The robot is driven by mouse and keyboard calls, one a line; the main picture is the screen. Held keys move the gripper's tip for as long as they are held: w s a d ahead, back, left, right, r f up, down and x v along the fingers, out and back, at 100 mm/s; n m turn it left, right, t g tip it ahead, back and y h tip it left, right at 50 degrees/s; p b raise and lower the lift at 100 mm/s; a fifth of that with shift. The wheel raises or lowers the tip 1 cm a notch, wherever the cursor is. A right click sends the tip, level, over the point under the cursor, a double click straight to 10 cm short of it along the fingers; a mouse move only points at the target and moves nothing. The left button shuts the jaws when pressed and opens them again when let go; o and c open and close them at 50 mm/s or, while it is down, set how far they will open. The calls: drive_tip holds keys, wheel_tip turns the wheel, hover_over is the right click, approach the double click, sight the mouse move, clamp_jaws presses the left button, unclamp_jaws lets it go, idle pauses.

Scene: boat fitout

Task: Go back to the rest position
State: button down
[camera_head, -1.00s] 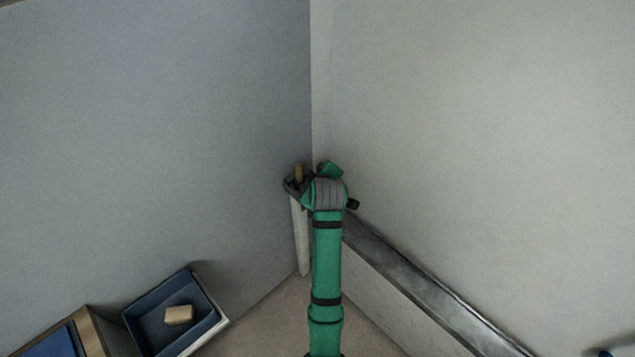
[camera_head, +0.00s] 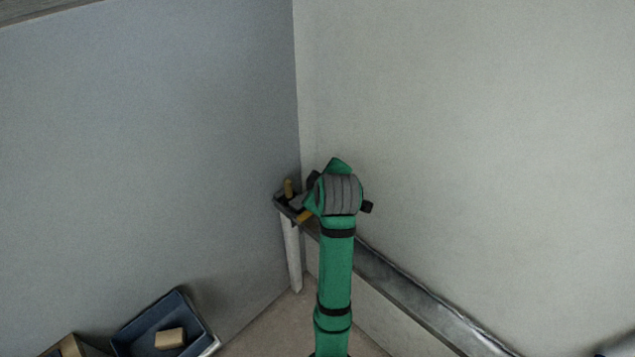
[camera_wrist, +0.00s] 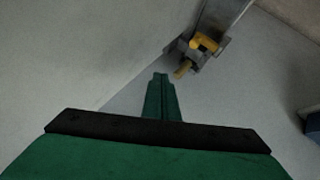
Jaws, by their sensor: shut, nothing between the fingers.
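My gripper (camera_wrist: 161,97) shows in the wrist view with its green fingers together and nothing between them. The fingers point toward the grey wall and are apart from the ledge. In the head view my green arm reaches up to the wall corner, and its wrist hides the fingers. Left of the wrist, an upright yellow-brown piece (camera_head: 289,188) stands at the end of the metal ledge (camera_head: 398,283). A second yellow piece (camera_head: 305,216) lies beside it, partly hidden. Yellow parts (camera_wrist: 204,42) also show on the ledge end in the wrist view.
A blue bin (camera_head: 137,333) holding a tan block (camera_head: 170,339) is at lower left. A white post (camera_head: 291,255) stands under the ledge end. Walls meet just behind my wrist. Some bare floor (camera_head: 270,325) shows below.

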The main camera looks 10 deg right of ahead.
drive_tip(key=shift+f, duration=0.1)
drive_tip(key=s+a+f+m+t, duration=0.1)
drive_tip(key=s+a+f+m, duration=0.15)
drive_tip(key=s+f, duration=0.7)
drive_tip(key=s+a+f+m+t, duration=0.1)
drive_tip(key=s+a+f+m, duration=0.15)
drive_tip(key=s+f, duration=0.75)
drive_tip(key=s+f+m+t+h, duration=0.1)
drive_tip(key=s+f+m+t, duration=0.15)
drive_tip(key=s, duration=1.15)
drive_tip(key=s+a+r+m, duration=0.1)
drive_tip(key=s+r, duration=0.3)
drive_tip(key=s, duration=0.3)
drive_tip(key=s+a+r+m, duration=0.1)
drive_tip(key=s+r, duration=0.3)
drive_tip(key=s, duration=0.4)
drive_tip(key=shift+r+m+t, duration=0.3)
drive_tip(key=shift+m+t, duration=0.15)
drive_tip(key=shift+m, duration=0.1)
